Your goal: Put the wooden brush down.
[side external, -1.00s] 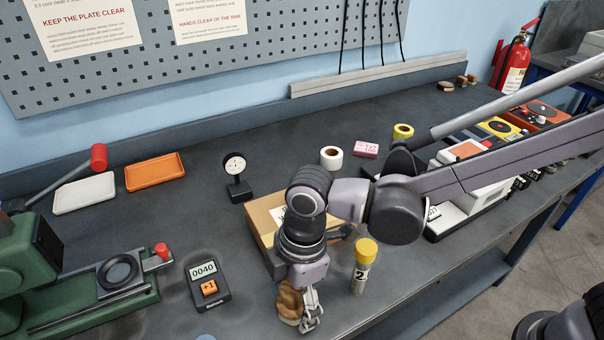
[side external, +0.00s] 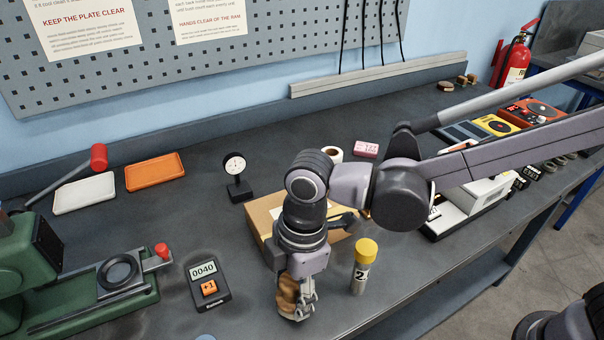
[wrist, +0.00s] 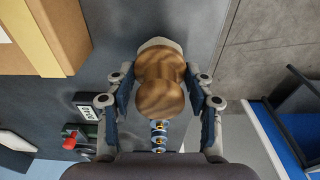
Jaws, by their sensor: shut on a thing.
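The wooden brush (side external: 287,296) has a rounded, turned brown body with dark grain. In the wrist view the brush (wrist: 160,85) is between the two fingers of my gripper (wrist: 161,92), with a pale part showing at its far end. In the side view my gripper (side external: 297,298) is shut on it and points down near the bench's front edge. The brush looks roughly upright. Its lower end is close to the dark bench top (side external: 235,318); I cannot tell whether it touches.
A yellow-capped tube (side external: 363,267) stands close to the right of my gripper. A cardboard box (side external: 262,212) lies behind it. A counter (side external: 207,282) reading 0040 and a green press (side external: 95,290) are to the left. Bare bench lies between the counter and the brush.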

